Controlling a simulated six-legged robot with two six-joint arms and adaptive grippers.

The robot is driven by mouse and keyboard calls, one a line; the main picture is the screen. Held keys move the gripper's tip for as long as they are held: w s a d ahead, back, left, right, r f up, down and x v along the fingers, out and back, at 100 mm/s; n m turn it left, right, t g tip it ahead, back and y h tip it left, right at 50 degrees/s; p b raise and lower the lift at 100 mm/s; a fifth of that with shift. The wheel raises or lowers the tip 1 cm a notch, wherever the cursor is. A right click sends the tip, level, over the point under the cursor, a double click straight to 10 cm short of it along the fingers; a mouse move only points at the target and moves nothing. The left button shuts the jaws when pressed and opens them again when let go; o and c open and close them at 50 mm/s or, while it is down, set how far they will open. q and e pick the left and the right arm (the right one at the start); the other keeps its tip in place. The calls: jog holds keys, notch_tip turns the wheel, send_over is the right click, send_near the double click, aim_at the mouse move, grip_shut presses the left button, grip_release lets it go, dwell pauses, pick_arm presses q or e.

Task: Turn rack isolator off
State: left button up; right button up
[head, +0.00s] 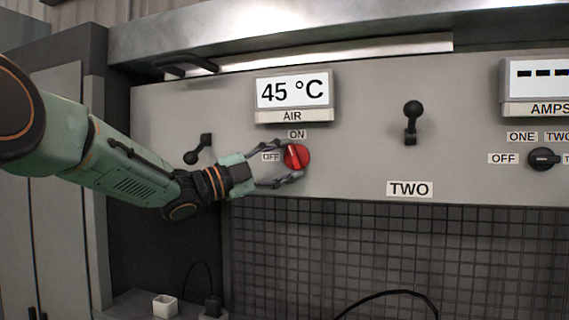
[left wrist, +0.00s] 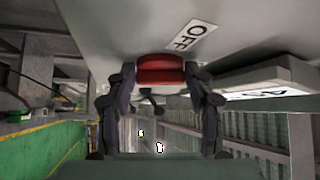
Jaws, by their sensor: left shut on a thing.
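The rack isolator is a round red knob (head: 297,157) on the grey panel, below the 45 °C AIR display. An ON label (head: 297,134) is above it and an OFF label (head: 270,157) is to its left. The knob's ridge stands nearly upright, tilted slightly. My left gripper (head: 290,162) reaches in from the left with its fingers above and below the knob, shut on it. In the left wrist view the red knob (left wrist: 160,70) sits between the two fingertips, with the OFF label (left wrist: 190,36) beside it. My right gripper is not in view.
A black lever (head: 200,148) is left of the knob, close to my left wrist. Another lever (head: 412,122) stands above the TWO label. A black selector knob (head: 543,158) is at the right. Dark mesh (head: 340,250) lies below the panel. A small white box (head: 165,306) is at bottom left.

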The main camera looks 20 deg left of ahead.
pick_arm(q)
jog(key=shift+s+d, duration=0.25)
jog(key=shift+s, duration=0.05)
jog(key=shift+c, duration=1.4)
jog(key=shift+a+f, duration=0.1)
jog(key=shift+f, duration=0.05)
jog(key=shift+c, duration=0.2)
